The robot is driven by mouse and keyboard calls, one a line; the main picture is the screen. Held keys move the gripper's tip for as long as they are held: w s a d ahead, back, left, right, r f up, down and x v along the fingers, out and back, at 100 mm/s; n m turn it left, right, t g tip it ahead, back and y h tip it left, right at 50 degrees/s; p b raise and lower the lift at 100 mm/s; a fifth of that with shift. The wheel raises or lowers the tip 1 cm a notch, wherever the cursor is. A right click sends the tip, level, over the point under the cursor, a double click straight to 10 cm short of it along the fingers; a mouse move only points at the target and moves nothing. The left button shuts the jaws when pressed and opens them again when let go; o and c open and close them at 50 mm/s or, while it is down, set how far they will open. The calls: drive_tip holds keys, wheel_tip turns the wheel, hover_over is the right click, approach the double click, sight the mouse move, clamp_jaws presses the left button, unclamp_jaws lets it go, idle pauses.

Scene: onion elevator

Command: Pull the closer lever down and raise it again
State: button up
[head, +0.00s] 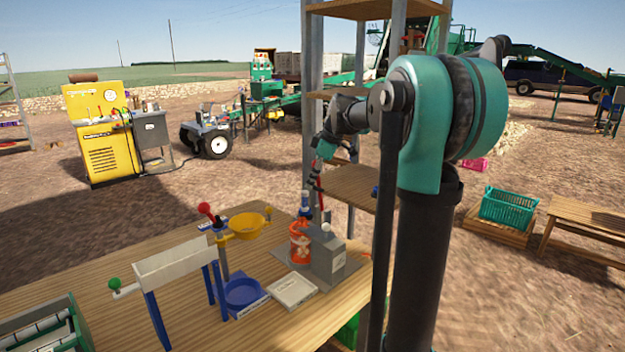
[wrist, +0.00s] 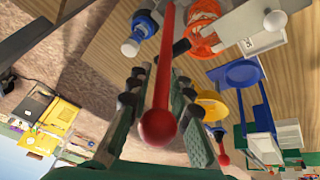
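The closer (head: 327,255) is a grey block with an orange-red cage (head: 300,240) beside it, on the wooden table. Its red lever (head: 320,198) stands up steeply from it. In the wrist view the lever (wrist: 166,75) runs between my fingers, with its round red knob (wrist: 158,129) near the camera. My gripper (wrist: 160,82) is open around the lever, with a gap visible on both sides. In the head view my gripper (head: 319,167) is at the lever's upper end, small and partly merged with it. The orange cage also shows in the wrist view (wrist: 204,25).
Left of the closer stand a yellow bowl (head: 247,226), a blue bowl (head: 243,293), a second red-knobbed lever (head: 207,210) and a white trough (head: 172,262). A white scale-like plate (head: 293,290) lies in front. A metal post (head: 312,90) with shelves rises behind my gripper.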

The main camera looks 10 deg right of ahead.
clamp_jaws()
drive_tip(key=shift+s+a, duration=0.1)
drive_tip(key=shift+s+a+f+n+t+h, duration=0.55)
drive_tip(key=shift+s+a+f+t+h, duration=0.4)
drive_tip(key=shift+a+f+t+h, duration=0.65)
drive_tip(key=shift+s+a+f+n+t+h, duration=0.5)
drive_tip(key=shift+s+a+f+t+h, duration=0.65)
drive_tip(key=shift+f+h, duration=0.9)
drive_tip(key=shift+s+a+f+n+t+h, duration=0.8)
drive_tip(key=shift+f+t+h, duration=0.75)
drive_tip(key=shift+f, duration=0.65)
drive_tip(key=shift+a+m, duration=0.1)
drive_tip(key=shift+m, duration=0.15)
drive_tip(key=shift+o, duration=2.2)
unclamp_jaws()
drive_tip(key=shift+w, duration=0.1)
drive_tip(key=shift+a+r, duration=0.1)
drive_tip(key=shift+a, duration=0.05)
